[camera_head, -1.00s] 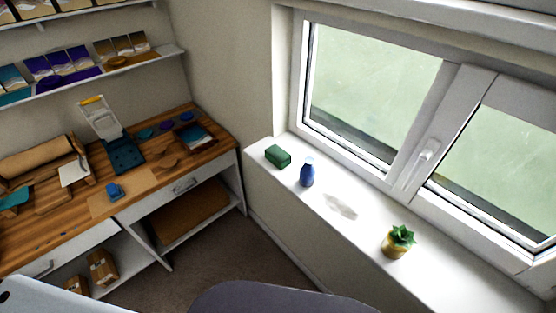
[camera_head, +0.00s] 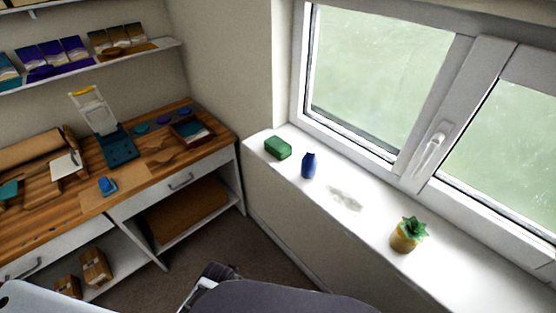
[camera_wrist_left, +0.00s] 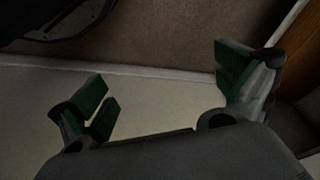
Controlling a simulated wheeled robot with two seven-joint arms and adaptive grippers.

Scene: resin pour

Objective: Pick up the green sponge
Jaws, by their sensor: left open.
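The green sponge (camera_head: 278,148) is a small dark green block lying on the white windowsill, near its left end. My left gripper (camera_wrist_left: 165,95) shows in the left wrist view with its two green-padded fingers wide apart and nothing between them. Beyond the fingers are a pale surface and dark floor. The sponge is not in the left wrist view. In the head view a dark grey arm part of mine shows at the bottom, well below the sill. My right gripper is not in view.
A blue vase (camera_head: 309,166) stands close right of the sponge. A potted plant (camera_head: 408,236) stands farther right on the windowsill (camera_head: 375,215). The window frame (camera_head: 350,143) rises behind. A wooden workbench (camera_head: 150,168) with a blue object and other items stands left.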

